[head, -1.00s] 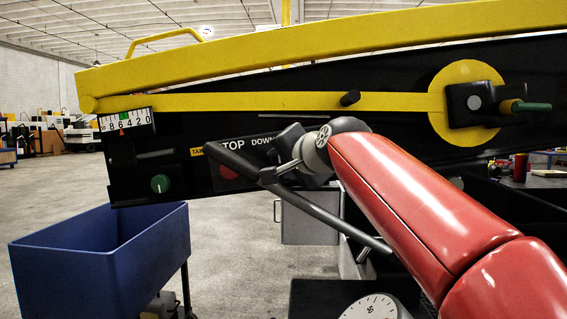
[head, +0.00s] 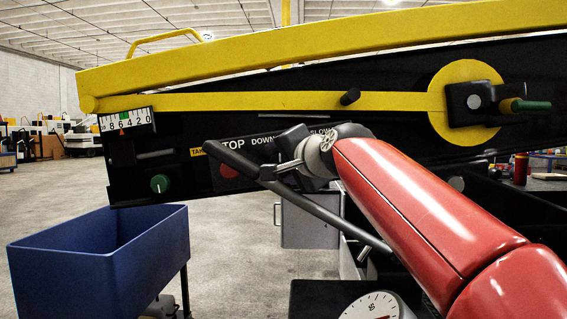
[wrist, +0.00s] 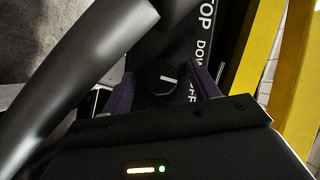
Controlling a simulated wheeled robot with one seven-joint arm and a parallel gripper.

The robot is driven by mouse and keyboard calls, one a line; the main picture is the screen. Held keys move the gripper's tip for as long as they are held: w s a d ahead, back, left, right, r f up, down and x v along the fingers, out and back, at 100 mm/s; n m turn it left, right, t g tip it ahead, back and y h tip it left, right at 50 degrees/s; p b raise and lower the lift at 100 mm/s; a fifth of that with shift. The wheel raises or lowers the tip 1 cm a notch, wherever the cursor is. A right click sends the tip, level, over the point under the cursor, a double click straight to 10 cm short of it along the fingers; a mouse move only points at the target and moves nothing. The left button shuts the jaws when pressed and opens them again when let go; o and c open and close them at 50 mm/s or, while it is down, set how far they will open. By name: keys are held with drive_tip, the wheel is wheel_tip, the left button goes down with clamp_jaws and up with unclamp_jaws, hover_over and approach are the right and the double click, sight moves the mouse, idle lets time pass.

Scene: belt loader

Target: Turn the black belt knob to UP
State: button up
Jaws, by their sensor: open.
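The black belt knob (wrist: 168,78) shows in the wrist view as a dark round shape with a pale pointer line, on the black panel beside the white lettering. My gripper (wrist: 161,74) is open, with one finger on each side of the knob. I cannot tell whether either finger touches it. In the head view my gripper (head: 291,142) is at the panel by the DOWN and SLOW lettering and hides the knob. The UP mark is not visible in either view.
A dark grey bar (head: 235,160) runs across in front of the panel, close to my gripper; it fills the left of the wrist view. A red button (head: 229,171) and a green knob (head: 160,184) are on the panel. A blue bin (head: 60,270) stands lower left.

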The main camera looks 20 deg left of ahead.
drive_tip(key=shift+s, duration=0.1)
drive_tip(key=b+v, duration=0.1)
drive_tip(key=v, duration=0.6)
drive_tip(key=shift+s+d+b, duration=0.15)
drive_tip(key=shift+d+b, duration=0.15)
